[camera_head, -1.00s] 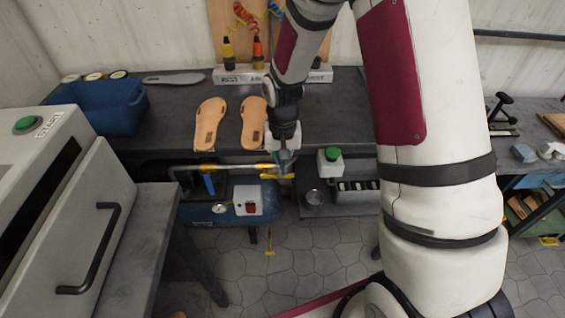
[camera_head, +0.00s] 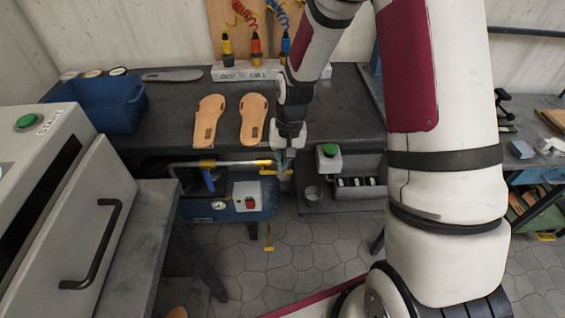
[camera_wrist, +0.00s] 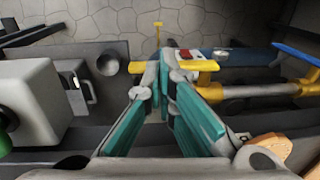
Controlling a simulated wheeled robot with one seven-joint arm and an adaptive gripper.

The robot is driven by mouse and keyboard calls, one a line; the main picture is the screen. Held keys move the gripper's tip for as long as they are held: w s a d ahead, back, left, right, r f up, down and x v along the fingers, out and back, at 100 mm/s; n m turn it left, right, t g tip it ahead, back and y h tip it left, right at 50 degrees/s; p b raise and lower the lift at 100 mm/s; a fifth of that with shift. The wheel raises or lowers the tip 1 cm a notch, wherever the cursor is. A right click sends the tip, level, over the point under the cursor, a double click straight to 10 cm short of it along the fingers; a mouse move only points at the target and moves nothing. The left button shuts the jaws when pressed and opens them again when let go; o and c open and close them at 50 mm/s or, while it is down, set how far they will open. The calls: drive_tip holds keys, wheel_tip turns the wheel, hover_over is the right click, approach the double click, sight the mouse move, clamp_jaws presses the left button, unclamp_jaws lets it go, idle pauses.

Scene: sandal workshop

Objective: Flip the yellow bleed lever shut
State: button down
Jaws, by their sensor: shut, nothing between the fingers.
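The yellow bleed lever (camera_head: 274,172) is by the end of the pipe above the blue tank, just left of my gripper tips. In the wrist view, a yellow bar (camera_wrist: 200,65) lies crosswise, close to the right of the fingertips. I cannot tell whether they touch it. My gripper (camera_head: 286,172) points down in front of the workbench edge, and its teal-padded fingers (camera_wrist: 163,62) meet at the tips with nothing between them. The wrist body partly hides the pipe end in the head view.
The blue tank (camera_head: 226,208) carries a grey pipe (camera_head: 230,163), a blue lever (camera_head: 209,180) and a red-switch box (camera_head: 247,196). A green-button box (camera_head: 328,162) stands close to the right of my gripper. Sandal soles (camera_head: 254,118) lie on the bench.

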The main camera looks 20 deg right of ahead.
drive_tip(key=shift+d+f, duration=0.1)
drive_tip(key=shift+s+d+f+t+y+p, duration=0.2)
drive_tip(key=shift+f+t+y+p, duration=0.15)
drive_tip(key=shift+y, duration=0.55)
drive_tip(key=shift+d+f, duration=0.2)
drive_tip(key=shift+f, duration=1.1)
drive_tip(key=d+r, duration=0.2)
drive_tip(key=r, duration=0.1)
drive_tip(key=s+d+r+p, duration=0.1)
drive_tip(key=d+r, duration=0.2)
drive_tip(key=r, duration=0.1)
drive_tip(key=s+d+r+p, duration=0.1)
drive_tip(key=d+r, duration=0.1)
drive_tip(key=r, duration=0.2)
drive_tip(key=shift+s+d+r, duration=0.2)
drive_tip(key=shift+s+d, duration=0.05)
drive_tip(key=shift+d, duration=0.15)
drive_tip(key=shift+a, duration=0.1)
